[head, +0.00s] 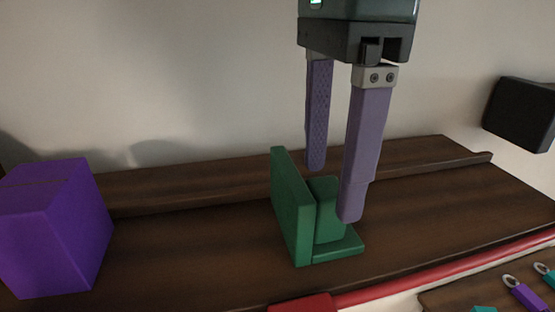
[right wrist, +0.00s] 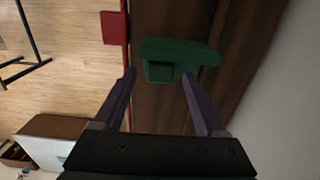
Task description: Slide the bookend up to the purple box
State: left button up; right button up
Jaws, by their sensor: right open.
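The green bookend (head: 291,206) stands upright on a dark wooden shelf (head: 180,240) in the head view. The purple box (head: 52,226) sits on the same shelf at the far left, with a wide bare gap between it and the bookend. My right gripper (head: 332,195) is open, its two purple fingers pointing down at the right side of the bookend. In the right wrist view the bookend (right wrist: 180,55) lies ahead of the open fingertips (right wrist: 158,75). I cannot tell whether a finger touches it. My left gripper is not in view.
A raised wooden strip (head: 180,192) runs along the shelf's back near the wall. A red strip (head: 440,270) runs along the front edge. A black object (head: 520,112) is at the right. Small purple and teal tags (head: 530,294) lie lower right.

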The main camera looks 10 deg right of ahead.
aim_at(327, 187)
jog(key=shift+f, duration=1.65)
jog(key=shift+c, duration=0.4)
grip_shut()
jog(key=shift+a, duration=0.1)
